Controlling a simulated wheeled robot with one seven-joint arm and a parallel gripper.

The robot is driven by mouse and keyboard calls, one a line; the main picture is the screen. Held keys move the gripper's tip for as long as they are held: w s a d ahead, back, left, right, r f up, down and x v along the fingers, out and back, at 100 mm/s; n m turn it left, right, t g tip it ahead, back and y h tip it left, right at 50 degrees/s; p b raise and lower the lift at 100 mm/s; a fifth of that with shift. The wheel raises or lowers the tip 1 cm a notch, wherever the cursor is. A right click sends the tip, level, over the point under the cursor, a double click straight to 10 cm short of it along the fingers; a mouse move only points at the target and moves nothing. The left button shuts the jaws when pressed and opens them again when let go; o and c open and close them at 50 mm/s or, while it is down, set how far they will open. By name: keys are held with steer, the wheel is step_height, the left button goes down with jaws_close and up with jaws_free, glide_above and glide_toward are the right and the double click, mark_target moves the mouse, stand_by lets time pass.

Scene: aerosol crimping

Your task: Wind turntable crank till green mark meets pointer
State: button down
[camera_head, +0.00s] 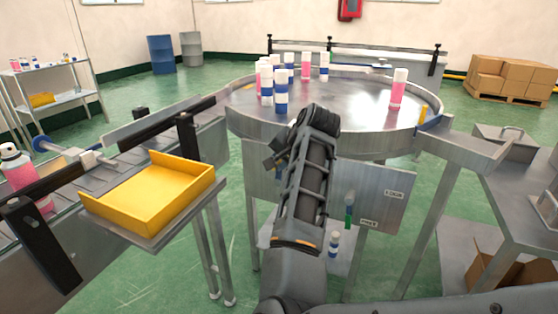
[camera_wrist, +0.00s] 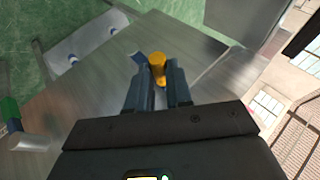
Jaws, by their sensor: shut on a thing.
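My gripper (camera_wrist: 157,84) is shut on a yellow crank knob (camera_wrist: 157,64), with one finger on each side of it. A short blue piece (camera_wrist: 138,58) shows beside the left finger; I cannot tell whether it is part of the crank. In the head view my own arm hides the knob and most of the gripper. The round steel turntable (camera_head: 345,108) stands ahead, carrying several blue-and-white and pink-and-white cans. A small yellow piece (camera_head: 422,114) is at its right rim, possibly the pointer. I cannot make out a green mark on the turntable.
A yellow tray (camera_head: 150,200) stands at left beside a conveyor. A steel bench (camera_head: 520,175) is at right.

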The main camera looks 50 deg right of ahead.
steer(key=c, duration=1.4)
jaws_free()
steer(key=shift+s+f, duration=0.15)
steer(key=shift+f, duration=0.3)
steer(key=o, duration=0.4)
steer(key=shift+r, duration=0.25)
steer(key=shift+c, duration=0.2)
steer(key=v, duration=0.7)
steer(key=shift+r, duration=0.3)
steer(key=shift+s, duration=0.1)
